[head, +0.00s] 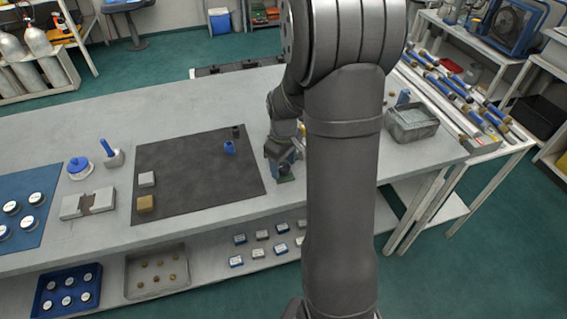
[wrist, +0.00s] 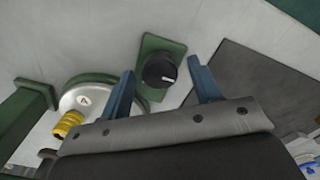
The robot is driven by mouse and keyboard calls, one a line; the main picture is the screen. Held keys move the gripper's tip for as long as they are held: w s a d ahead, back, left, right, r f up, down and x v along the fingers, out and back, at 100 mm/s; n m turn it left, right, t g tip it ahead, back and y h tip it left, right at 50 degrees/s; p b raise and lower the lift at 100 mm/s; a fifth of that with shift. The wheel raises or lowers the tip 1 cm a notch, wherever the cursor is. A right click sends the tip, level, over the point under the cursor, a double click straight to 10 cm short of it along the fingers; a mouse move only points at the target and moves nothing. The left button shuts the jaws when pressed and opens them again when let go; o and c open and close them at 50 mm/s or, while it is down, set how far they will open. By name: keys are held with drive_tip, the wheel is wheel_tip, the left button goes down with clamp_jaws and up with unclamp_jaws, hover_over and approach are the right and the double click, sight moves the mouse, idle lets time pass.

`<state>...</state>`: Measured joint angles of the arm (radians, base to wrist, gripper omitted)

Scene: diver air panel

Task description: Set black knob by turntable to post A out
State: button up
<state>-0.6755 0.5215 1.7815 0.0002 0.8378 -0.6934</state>
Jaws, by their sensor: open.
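The black knob (wrist: 160,71) with a white pointer mark sits on a green plate (wrist: 152,96) in the wrist view. Its white mark points to the right in that view. My gripper (wrist: 163,78) is open, with one blue finger on each side of the knob and no visible contact. The turntable (wrist: 88,99) is a silver disc marked A with a green rim, left of the knob. A yellow ribbed post (wrist: 67,124) stands by its edge. In the head view my gripper (head: 284,170) is low over the bench, and my arm hides most of the turntable area.
A dark mat (head: 190,180) lies left of my gripper with a blue piece (head: 229,147) and small blocks on it. A grey bin (head: 411,124) stands at the right. A green upright part (wrist: 22,115) is at the left of the wrist view.

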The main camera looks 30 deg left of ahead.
drive_tip(key=c, duration=1)
drive_tip(key=shift+m, duration=0.4)
drive_tip(key=m, duration=0.3)
drive_tip(key=shift+m, duration=0.4)
drive_tip(key=m, duration=0.9)
drive_tip(key=shift+m, duration=2)
